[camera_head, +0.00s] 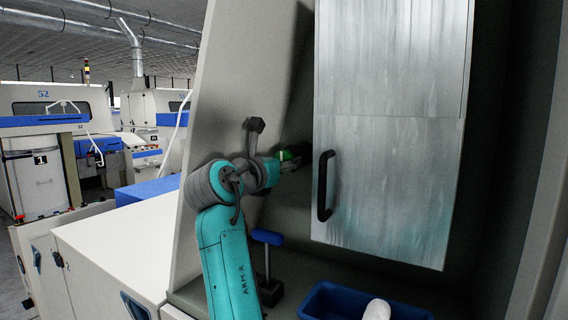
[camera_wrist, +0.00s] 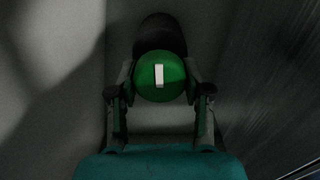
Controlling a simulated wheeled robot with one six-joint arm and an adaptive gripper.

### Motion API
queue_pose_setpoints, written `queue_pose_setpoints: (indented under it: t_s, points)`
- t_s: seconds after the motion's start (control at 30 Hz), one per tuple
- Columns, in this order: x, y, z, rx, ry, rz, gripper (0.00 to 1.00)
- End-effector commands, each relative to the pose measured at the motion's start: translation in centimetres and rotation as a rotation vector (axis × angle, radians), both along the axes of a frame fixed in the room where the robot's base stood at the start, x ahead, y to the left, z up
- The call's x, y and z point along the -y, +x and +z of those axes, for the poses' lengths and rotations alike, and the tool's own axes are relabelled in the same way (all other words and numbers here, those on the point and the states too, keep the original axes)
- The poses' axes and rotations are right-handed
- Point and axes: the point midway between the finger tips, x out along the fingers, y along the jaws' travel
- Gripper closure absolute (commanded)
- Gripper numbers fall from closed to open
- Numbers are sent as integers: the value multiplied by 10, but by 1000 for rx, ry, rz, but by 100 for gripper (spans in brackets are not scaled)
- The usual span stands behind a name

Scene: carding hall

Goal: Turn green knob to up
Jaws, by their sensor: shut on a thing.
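The green knob (camera_wrist: 159,90) is round, with a white bar mark that stands nearly upright in the wrist view. A dark rounded part shows just above it. My gripper (camera_wrist: 160,84) has one finger on each side of the knob and is shut on it. In the head view the green knob (camera_head: 286,155) shows as a small green patch at the end of my gripper (camera_head: 290,158), against the grey machine wall. My arm hides part of the gripper there.
A metal door with a black handle (camera_head: 325,186) is close to the right of my gripper. A blue-topped lever (camera_head: 267,237) stands below my wrist. A dark knob on a stem (camera_head: 254,125) is above it. A blue bin (camera_head: 330,301) holding a white object (camera_head: 377,310) is at the bottom.

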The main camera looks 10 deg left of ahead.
Motion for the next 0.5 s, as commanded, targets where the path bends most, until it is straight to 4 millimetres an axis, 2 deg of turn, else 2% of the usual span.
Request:
queue_pose_setpoints:
  t_s: [0.1,0.13,0.2,0.23,0.5]
  points:
    - [0,0,-1,-3,-1,0,86]
    - [0,0,-1,-3,-1,0,49]
    - [0,0,-1,-2,0,0,31]
    - [0,0,-1,-2,0,0,27]
    - [0,0,0,0,0,0,27]
